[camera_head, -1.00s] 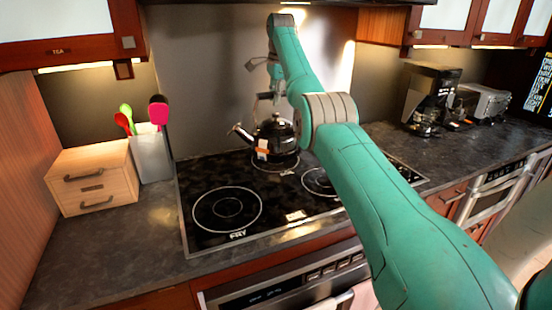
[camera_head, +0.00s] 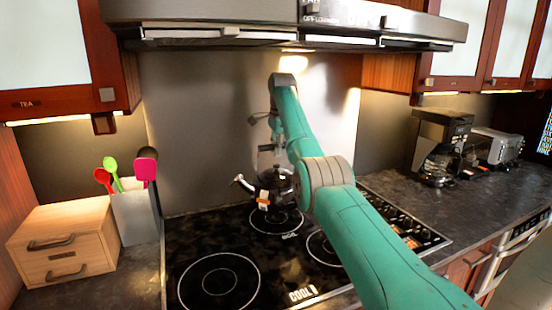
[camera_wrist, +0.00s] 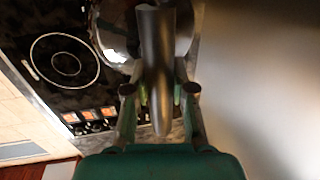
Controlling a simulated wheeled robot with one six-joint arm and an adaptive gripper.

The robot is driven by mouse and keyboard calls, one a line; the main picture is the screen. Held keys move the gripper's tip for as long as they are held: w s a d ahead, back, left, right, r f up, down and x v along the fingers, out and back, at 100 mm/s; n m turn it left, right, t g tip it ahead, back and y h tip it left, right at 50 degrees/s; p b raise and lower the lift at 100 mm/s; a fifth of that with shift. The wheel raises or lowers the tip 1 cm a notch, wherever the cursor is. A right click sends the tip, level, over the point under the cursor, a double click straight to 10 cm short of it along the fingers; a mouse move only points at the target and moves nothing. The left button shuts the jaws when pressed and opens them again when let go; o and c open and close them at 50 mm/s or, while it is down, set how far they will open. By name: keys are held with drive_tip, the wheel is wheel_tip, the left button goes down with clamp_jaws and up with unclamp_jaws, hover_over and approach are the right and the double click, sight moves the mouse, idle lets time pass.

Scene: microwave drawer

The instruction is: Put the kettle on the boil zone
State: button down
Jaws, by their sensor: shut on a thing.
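The black kettle (camera_head: 272,184), with a spout to the left and an orange-and-white tag, is at the back of the black stovetop (camera_head: 245,245). The back ring (camera_head: 277,222), with a small label that seems to read BOIL, shows just below and in front of the kettle's base. I cannot tell whether the base touches the glass. My gripper (camera_wrist: 159,92) is shut on the kettle's handle (camera_wrist: 156,60), which lies between the fingers in the wrist view. The kettle's shiny body (camera_wrist: 115,30) shows behind it. My arm hides part of the stovetop.
A range hood (camera_head: 290,25) hangs above. A wooden drawer box (camera_head: 62,243) and a utensil holder (camera_head: 135,215) stand at left. A coffee maker (camera_head: 440,145) and toaster (camera_head: 495,147) stand at right. The front left ring (camera_head: 218,283) is bare.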

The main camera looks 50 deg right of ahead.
sight(276, 165)
drive_tip(key=shift+f, duration=3.4)
drive_tip(key=c, duration=1)
unclamp_jaws()
drive_tip(key=shift+f, duration=0.2)
drive_tip(key=shift+r, duration=0.1)
drive_tip(key=r, duration=0.4)
drive_tip(key=s+r, duration=0.1)
drive_tip(key=r, duration=0.3)
drive_tip(key=s+a+r, duration=0.1)
drive_tip(key=r, duration=0.2)
drive_tip(key=shift+a+r, duration=0.1)
drive_tip(key=shift+r, duration=0.3)
